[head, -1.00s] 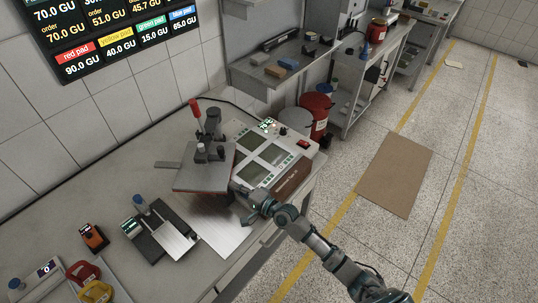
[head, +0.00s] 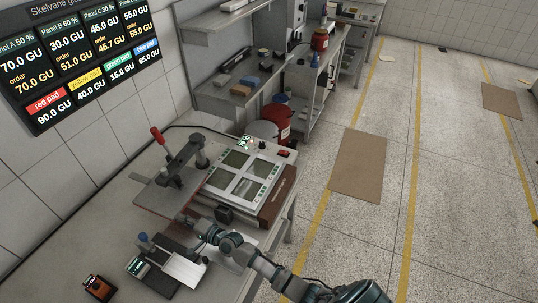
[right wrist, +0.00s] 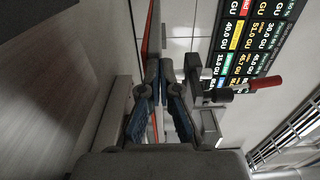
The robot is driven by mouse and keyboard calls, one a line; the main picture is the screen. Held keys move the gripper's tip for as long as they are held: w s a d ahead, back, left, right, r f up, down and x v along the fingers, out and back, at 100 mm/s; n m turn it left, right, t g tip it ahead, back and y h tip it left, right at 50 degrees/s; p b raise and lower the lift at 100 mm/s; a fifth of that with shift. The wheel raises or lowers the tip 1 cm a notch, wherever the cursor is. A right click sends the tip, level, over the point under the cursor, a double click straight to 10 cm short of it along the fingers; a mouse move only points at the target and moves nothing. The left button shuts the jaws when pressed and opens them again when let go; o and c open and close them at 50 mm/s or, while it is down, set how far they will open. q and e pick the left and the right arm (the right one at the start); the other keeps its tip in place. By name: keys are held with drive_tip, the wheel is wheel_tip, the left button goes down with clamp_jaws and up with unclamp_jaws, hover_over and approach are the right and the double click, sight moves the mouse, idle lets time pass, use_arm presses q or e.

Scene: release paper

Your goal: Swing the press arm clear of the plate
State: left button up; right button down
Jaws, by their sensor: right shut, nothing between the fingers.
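The press (head: 185,158) stands at the back of the bench, with a red-tipped handle (head: 157,135) on its arm. My right gripper (head: 188,219) is at the platen's near edge, shut with nothing held; contact is unclear. In the right wrist view the closed fingers (right wrist: 165,68) lie beside a red-edged flat part (right wrist: 152,35), and the red handle (right wrist: 262,84) shows to the right. The pale metal plate (head: 237,258) below is partly hidden by my right arm. My left gripper is out of view.
A small scale-like device with a metal plate (head: 180,268) and an orange device (head: 99,287) are at the front left.

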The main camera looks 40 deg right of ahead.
sight(160, 214)
drive_tip(key=w+a+m+h+p, duration=0.1)
drive_tip(key=w+a, duration=0.1)
drive_tip(key=w+a+m+t+h+p, duration=0.1)
drive_tip(key=w+a+h, duration=0.1)
drive_tip(key=shift+w+a+r+p, duration=0.1)
drive_tip(key=shift+w+a+p, duration=0.2)
drive_tip(key=shift+p, duration=0.1)
drive_tip(key=shift+w+a+m+h, duration=0.45)
drive_tip(key=shift+w+m+h, duration=0.05)
drive_tip(key=shift+w+h, duration=0.2)
drive_tip(key=shift+w+a, duration=0.1)
drive_tip(key=shift+a, duration=0.15)
drive_tip(key=shift+f, duration=0.2)
